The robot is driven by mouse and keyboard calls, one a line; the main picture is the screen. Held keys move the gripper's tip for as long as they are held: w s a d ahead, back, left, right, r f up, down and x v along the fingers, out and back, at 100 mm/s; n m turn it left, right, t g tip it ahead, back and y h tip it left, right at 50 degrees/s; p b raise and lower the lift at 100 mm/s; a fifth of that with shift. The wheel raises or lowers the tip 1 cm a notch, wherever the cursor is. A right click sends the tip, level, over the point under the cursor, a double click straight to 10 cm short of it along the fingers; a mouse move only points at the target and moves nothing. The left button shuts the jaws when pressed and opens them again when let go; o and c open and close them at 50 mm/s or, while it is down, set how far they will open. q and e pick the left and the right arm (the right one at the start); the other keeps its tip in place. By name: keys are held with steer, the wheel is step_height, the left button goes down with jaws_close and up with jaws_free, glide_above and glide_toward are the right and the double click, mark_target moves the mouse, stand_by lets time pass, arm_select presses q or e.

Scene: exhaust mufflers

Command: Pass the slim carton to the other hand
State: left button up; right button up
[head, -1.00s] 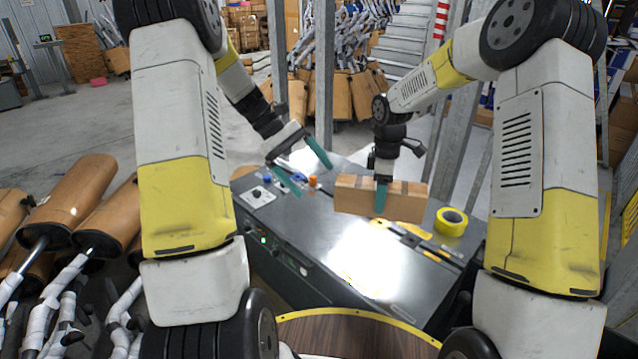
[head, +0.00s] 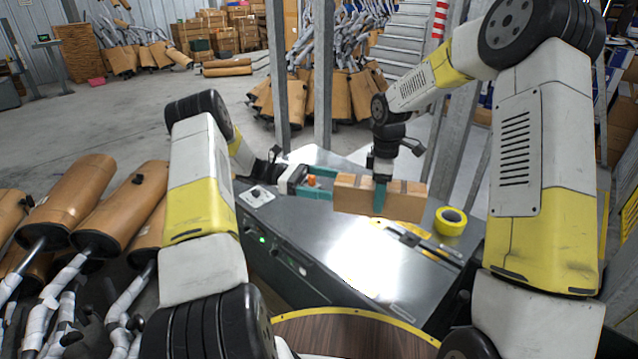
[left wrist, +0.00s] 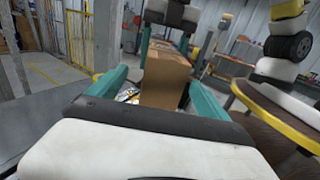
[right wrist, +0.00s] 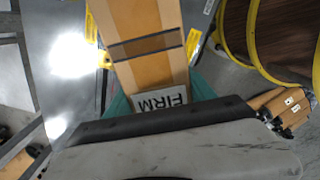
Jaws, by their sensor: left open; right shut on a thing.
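The slim carton (head: 408,200) is a long brown box with dark bands, held level above the grey machine top. My right gripper (head: 380,196) is shut on it around its middle, from above. In the right wrist view the carton (right wrist: 138,22) runs away between the teal fingers, with a label reading "FIRM". My left gripper (head: 322,182) is open at the carton's left end, its fingers pointing right. In the left wrist view the carton's end (left wrist: 166,75) stands between the two spread teal fingers. I cannot tell whether either finger touches it.
Brown mufflers (head: 120,205) stand at the left. Metal posts (head: 322,80) rise behind the machine.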

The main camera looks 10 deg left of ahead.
mark_target(360, 189)
arm_select(q)
steer(key=d, duration=0.6)
steer(key=s+d, duration=0.1)
steer(key=d, duration=0.2)
steer(key=shift+s+d, duration=0.1)
steer(key=shift+d, duration=0.05)
steer(key=c, duration=1.8)
arm_select(e)
steer(key=shift+s, duration=0.1)
steer(key=o, duration=1.8)
